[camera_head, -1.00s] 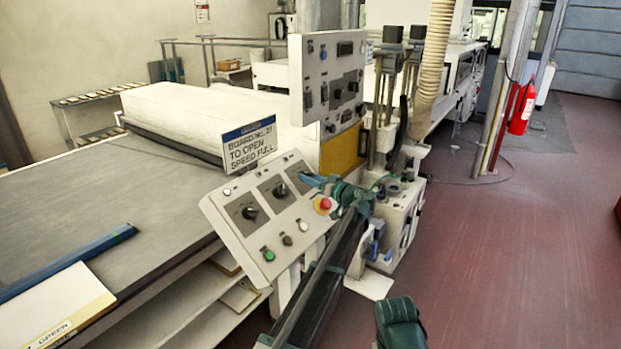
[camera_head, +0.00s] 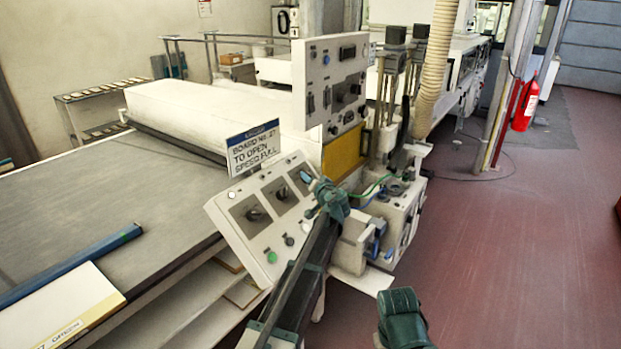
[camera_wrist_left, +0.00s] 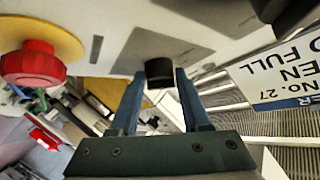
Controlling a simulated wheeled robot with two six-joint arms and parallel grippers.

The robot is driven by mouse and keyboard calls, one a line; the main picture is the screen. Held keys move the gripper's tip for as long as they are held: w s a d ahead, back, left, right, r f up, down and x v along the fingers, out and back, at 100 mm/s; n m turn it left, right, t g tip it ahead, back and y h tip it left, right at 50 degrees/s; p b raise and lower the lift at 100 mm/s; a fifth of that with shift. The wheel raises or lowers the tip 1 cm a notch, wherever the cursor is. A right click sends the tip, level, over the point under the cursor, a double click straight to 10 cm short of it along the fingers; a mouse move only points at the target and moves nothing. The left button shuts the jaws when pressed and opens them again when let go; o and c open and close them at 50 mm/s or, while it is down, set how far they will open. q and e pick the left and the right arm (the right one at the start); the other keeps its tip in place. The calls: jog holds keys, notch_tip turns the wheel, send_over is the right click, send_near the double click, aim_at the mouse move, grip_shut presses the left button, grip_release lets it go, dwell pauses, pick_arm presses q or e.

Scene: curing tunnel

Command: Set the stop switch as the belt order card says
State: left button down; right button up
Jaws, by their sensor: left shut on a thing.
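A sloped white control panel (camera_head: 232,220) carries dark rotary knobs on grey plates. The left knob (camera_head: 257,215) and the middle knob (camera_head: 281,194) show in the head view. My left gripper (camera_head: 307,178) is at the panel's right end. In the left wrist view its fingers (camera_wrist_left: 160,85) are shut on a black knob (camera_wrist_left: 159,68) on a grey plate. A red mushroom button (camera_wrist_left: 32,66) on a yellow ring sits left of it there; my arm hides it in the head view. The card (camera_head: 253,147) reads "Board No. 27 to open speed full"; it also shows upside down in the wrist view (camera_wrist_left: 285,72).
An upright panel (camera_head: 318,60) with switches stands behind the sloped one. A green button (camera_head: 271,257) is low on the sloped panel. The belt table (camera_head: 110,205) lies left. A machine box (camera_head: 395,210) stands right, with open red floor (camera_head: 500,250) beyond.

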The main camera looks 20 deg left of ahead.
pick_arm(q)
jog(key=shift+d, duration=0.1)
dwell(0.4)
jog(key=shift+c, duration=1.9)
grip_release()
jog(key=p+v, duration=0.2)
jog(key=v, duration=1.1)
jog(key=shift+s+r+p, duration=0.2)
jog(key=shift+s+p, duration=0.15)
jog(key=shift+s, duration=0.05)
jog(key=shift+d, duration=0.1)
